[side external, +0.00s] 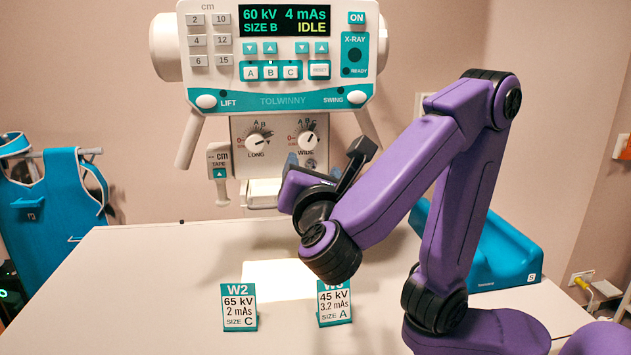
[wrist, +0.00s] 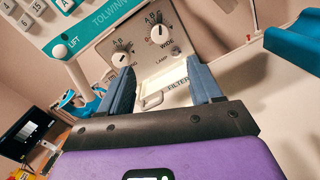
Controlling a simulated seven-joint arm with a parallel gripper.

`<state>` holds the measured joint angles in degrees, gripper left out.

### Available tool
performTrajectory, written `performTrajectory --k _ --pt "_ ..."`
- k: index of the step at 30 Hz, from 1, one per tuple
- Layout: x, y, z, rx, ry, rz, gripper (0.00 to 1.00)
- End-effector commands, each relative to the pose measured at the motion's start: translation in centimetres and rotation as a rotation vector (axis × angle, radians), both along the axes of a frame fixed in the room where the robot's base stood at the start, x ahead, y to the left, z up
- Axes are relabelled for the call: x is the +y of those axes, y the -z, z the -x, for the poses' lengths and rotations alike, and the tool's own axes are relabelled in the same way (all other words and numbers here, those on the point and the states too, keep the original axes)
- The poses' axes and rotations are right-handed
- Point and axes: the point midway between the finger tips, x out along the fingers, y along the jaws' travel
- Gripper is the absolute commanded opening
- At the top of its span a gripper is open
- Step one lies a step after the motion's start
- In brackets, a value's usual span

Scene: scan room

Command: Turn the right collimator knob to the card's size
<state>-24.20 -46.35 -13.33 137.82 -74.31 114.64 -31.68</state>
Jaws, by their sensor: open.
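The right collimator knob (side external: 307,141), marked WIDE, is a white dial on the grey collimator face below the console. It also shows in the wrist view (wrist: 159,33), above and between my fingers; I cannot read its setting surely. The left knob (side external: 258,141), marked LONG, sits beside it. Card W2 (side external: 240,307) reads 65 kV, 2 mAs, size C. The other card (side external: 335,305) reads 45 kV, 3.2 mAs, size A; my arm hides part of its header. My gripper (wrist: 160,68) is open and empty, its blue-grey fingers apart in front of the collimator, below the WIDE knob.
The console display (side external: 284,20) reads 60 kV, 4 mAs, size B, IDLE. A tape unit (side external: 219,170) hangs left of the collimator, and a handle bar (wrist: 152,101) lies below the knobs. The pale table (side external: 150,270) is mostly clear. A teal wedge (side external: 500,250) stands behind my arm.

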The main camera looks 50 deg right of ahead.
Motion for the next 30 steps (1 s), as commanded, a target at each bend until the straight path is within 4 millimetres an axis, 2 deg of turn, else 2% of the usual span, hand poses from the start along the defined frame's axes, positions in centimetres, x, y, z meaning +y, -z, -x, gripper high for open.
performTrajectory --k 12,30 --pt "2.1 0.1 1.8 0.000 -0.001 0.000 0.64" --pt "2.4 0.1 2.2 0.000 0.000 0.000 0.64"
